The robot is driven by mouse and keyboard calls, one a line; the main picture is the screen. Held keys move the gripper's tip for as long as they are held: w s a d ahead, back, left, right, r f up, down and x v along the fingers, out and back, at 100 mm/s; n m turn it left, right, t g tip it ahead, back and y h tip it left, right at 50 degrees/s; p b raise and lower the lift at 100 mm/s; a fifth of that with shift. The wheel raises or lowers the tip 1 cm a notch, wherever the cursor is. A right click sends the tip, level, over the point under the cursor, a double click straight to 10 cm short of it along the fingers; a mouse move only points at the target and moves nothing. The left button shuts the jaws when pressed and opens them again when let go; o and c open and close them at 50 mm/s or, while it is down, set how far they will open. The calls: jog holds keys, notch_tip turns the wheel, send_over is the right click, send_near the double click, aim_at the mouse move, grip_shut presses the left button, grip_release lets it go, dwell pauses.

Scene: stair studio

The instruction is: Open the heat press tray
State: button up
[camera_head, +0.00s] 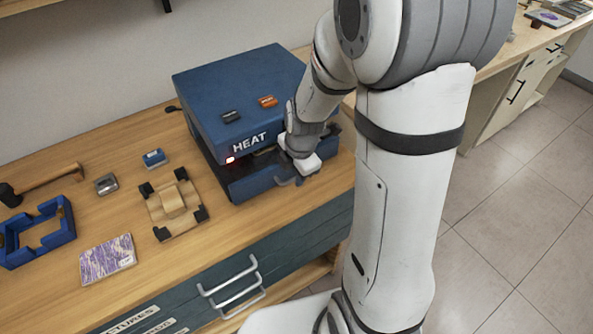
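The heat press (240,85) is a dark blue box marked HEAT on the workbench, with a lit red lamp at its front left corner. Its tray front (250,184) is the lower dark blue part, below a dark gap. A curved grey handle (286,182) shows on the tray front. My gripper (296,178) is at the handle, reaching down from the right. Its white body hides part of the tray front and the handle's right end. The fingertips are too small and covered to tell whether they are open or shut on the handle.
On the bench left of the press are a wooden fixture (174,206), a small blue block (154,158), a grey metal piece (107,184), a purple patterned tile (107,259), a blue frame (37,235) and a hammer (48,179). Drawer handles (233,290) stick out below the bench.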

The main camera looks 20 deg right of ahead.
jog(key=shift+f, duration=0.25)
grip_shut()
dwell(0.5)
